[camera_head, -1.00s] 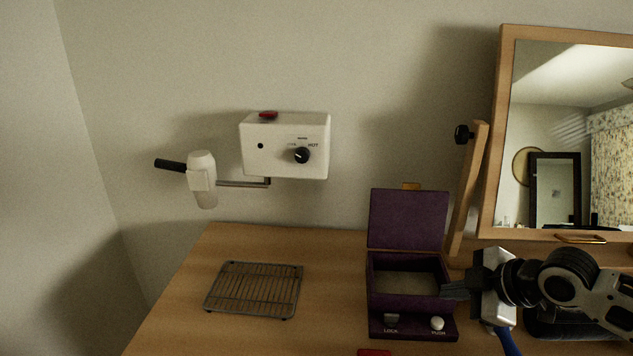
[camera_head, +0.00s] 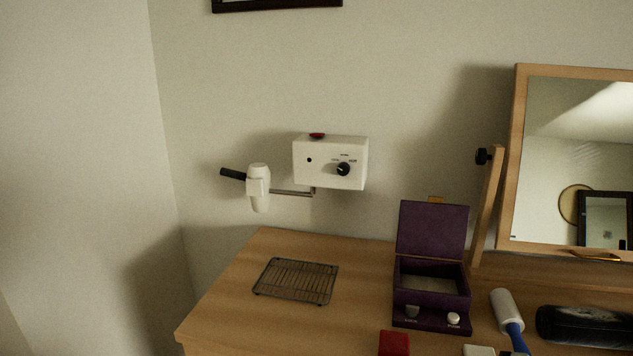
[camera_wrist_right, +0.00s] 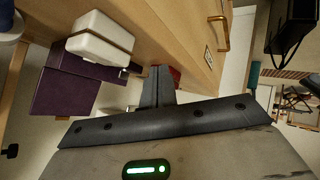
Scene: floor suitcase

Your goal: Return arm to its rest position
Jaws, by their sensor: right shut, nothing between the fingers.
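In the head view neither of my arms shows. In the right wrist view my right gripper (camera_wrist_right: 158,84) is shut with nothing between its fingers. The dark fingertips point toward the wooden dresser front, and part of a red object (camera_wrist_right: 175,74) shows just behind them. A purple box (camera_wrist_right: 62,88) is to the left of the fingers in that view. My left gripper is out of both views.
The dresser (camera_head: 225,302) carries a wire rack (camera_head: 296,281), an open purple box (camera_head: 432,276), a red item (camera_head: 393,343), a lint roller (camera_head: 507,309), a dark cylinder (camera_head: 585,325) and a mirror (camera_head: 510,165). A white wall unit (camera_head: 330,163) holds a hair dryer (camera_head: 259,187).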

